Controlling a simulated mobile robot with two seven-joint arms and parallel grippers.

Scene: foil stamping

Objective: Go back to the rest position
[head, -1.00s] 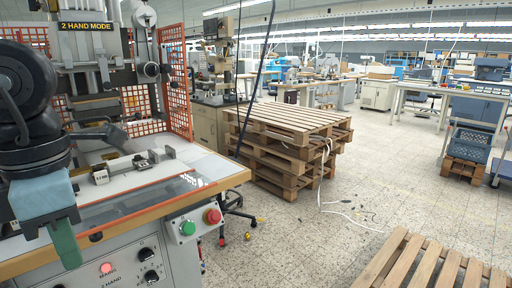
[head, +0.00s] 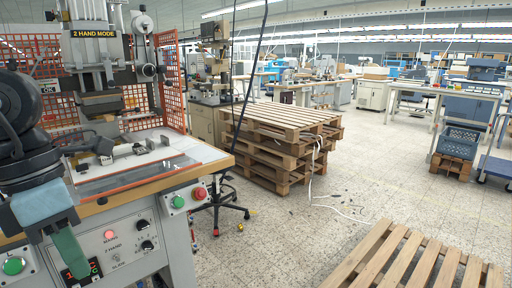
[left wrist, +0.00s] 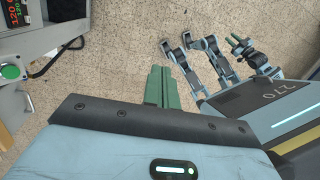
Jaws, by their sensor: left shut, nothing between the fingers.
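My left gripper (head: 72,252) is at the lower left of the head view, in front of the machine's control panel. Its green fingers point down and are shut with nothing between them. The shut fingers also show in the left wrist view (left wrist: 162,86), over the speckled floor. The foil stamping machine (head: 100,45), marked "2 HAND MODE", stands behind the arm. Its white work table (head: 185,147) carries small metal fixtures (head: 142,149). My left forearm hides part of the machine's left side. My right gripper does not show in the head view.
The machine's wooden front edge (head: 150,188) and panel with a green button (head: 14,266) are close to my left arm. Stacked pallets (head: 285,135) stand at centre, and another pallet (head: 415,262) lies at lower right. Floor between them is mostly open, with a white cable (head: 340,210).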

